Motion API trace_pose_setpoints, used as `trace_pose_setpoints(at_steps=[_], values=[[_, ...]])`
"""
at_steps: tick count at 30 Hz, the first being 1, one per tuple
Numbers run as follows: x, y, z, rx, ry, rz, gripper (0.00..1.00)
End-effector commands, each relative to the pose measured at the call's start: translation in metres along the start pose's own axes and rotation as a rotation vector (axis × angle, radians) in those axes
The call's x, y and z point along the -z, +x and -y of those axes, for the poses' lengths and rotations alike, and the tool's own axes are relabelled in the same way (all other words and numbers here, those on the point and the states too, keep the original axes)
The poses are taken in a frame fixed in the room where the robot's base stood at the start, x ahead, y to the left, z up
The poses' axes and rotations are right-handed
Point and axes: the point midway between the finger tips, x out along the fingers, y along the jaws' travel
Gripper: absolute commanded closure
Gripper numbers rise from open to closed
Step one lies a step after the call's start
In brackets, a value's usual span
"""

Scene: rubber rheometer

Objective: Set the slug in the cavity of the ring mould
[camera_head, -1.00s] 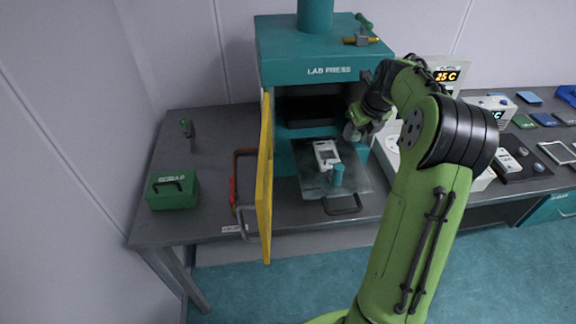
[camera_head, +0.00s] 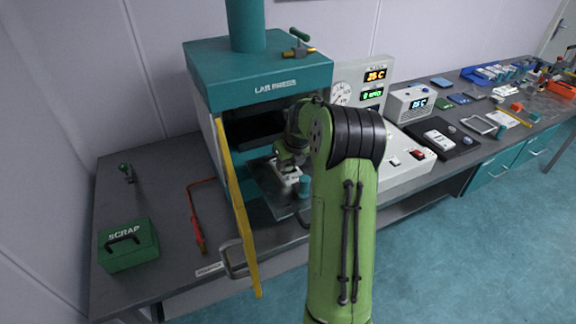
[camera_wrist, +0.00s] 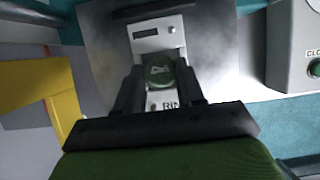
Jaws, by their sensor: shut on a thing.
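The white ring mould (camera_wrist: 150,34) lies flat on the grey pull-out plate (camera_wrist: 208,55) of the press. It also shows in the head view (camera_head: 289,177), partly hidden by my arm. My gripper (camera_wrist: 160,82) is directly over the mould, pointing down. Its two dark fingers are closed on the slug (camera_wrist: 160,72), a dark green piece with a pale mark. The slug sits over the middle of the mould and hides the cavity. I cannot tell whether it touches the cavity floor or is still above it.
The yellow press door (camera_head: 240,215) stands open to the left. A teal cylinder (camera_head: 304,184) stands at the plate's right, close to my arm. The lab press (camera_head: 258,75) overhangs the back. The green scrap box (camera_head: 128,245) is far left.

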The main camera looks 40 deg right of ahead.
Motion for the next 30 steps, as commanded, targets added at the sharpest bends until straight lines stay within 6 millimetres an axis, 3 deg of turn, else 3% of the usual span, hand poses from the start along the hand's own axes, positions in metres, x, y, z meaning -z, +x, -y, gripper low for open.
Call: trace_pose_setpoints(at_steps=[1, 19, 20, 24, 30], values=[[0.008, 0.005, 0.001, -0.004, 0.004, -0.024, 0.9], [0.018, 0.019, 0.002, -0.003, 0.009, -0.039, 0.9], [0.018, 0.019, 0.002, -0.003, 0.009, -0.04, 0.59], [0.018, 0.019, 0.003, -0.002, 0.01, -0.04, 0.38], [0.018, 0.019, 0.003, -0.002, 0.01, -0.04, 0.36]])
